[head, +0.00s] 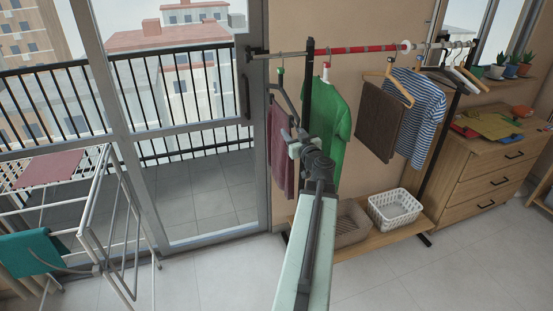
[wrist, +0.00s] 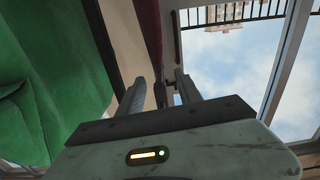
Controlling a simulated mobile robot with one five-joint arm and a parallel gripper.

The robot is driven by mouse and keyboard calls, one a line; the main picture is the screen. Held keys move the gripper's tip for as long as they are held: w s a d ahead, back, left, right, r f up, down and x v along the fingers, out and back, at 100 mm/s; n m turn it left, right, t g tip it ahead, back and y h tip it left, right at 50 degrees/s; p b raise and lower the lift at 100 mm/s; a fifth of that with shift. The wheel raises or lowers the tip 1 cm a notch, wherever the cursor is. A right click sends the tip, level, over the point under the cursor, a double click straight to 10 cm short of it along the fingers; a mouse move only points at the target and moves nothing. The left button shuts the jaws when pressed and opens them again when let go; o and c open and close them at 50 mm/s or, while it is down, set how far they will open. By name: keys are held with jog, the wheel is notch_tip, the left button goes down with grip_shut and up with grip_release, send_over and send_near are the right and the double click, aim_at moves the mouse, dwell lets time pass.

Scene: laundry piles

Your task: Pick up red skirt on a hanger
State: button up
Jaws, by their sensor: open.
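The dark red skirt (head: 281,155) hangs on a dark hanger (head: 283,98) at the left end of the clothes rack. My gripper (head: 298,142) is at the skirt's right edge in the head view, between it and the green shirt. In the wrist view my open gripper (wrist: 162,92) points up, and the dark red skirt (wrist: 149,28) shows as a narrow strip above the fingers. A small dark piece shows between the fingers; I cannot tell whether it is the hanger. I cannot tell whether the gripper touches the cloth.
The green shirt (head: 336,112) hangs close on the right and also fills the left of the wrist view (wrist: 45,85). Brown trousers (head: 380,122) and a striped shirt (head: 420,115) hang farther right. A white basket (head: 394,211) stands below. A drying rack (head: 105,225) stands left.

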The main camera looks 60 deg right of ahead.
aim_at(285, 126)
jog(key=shift+f, duration=0.85)
jog(key=shift+d+r, duration=0.1)
jog(key=shift+r, duration=0.05)
jog(key=x, duration=0.8)
jog(key=shift+s, duration=0.1)
grip_shut()
dwell(0.4)
